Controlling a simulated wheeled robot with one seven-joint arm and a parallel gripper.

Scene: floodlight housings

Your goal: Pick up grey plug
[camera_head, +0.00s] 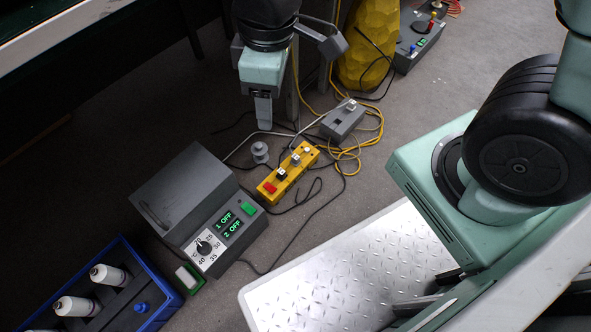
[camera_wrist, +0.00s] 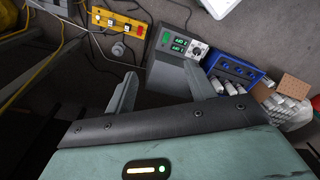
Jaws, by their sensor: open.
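A short grey cylindrical piece (camera_head: 260,152) stands on the floor left of the yellow power strip; it looks like the grey plug, but I cannot tell for certain. It also shows in the wrist view (camera_wrist: 118,49), beyond the left finger. The yellow power strip (camera_head: 268,195) has a red switch and several small plugs, dark, grey and pale, along its top. My gripper (camera_head: 263,108) points down above and behind the grey piece in the head view, apart from it. In the wrist view, my gripper's (camera_wrist: 164,86) two fingers are spread with nothing held between them.
A dark grey control box (camera_head: 185,200) with green displays stands left of the strip. A blue crate (camera_head: 150,270) holds white spools. A small grey box (camera_head: 343,120) and looped yellow cable (camera_head: 352,152) lie right. Black cables and a thin pale bar cross the floor nearby.

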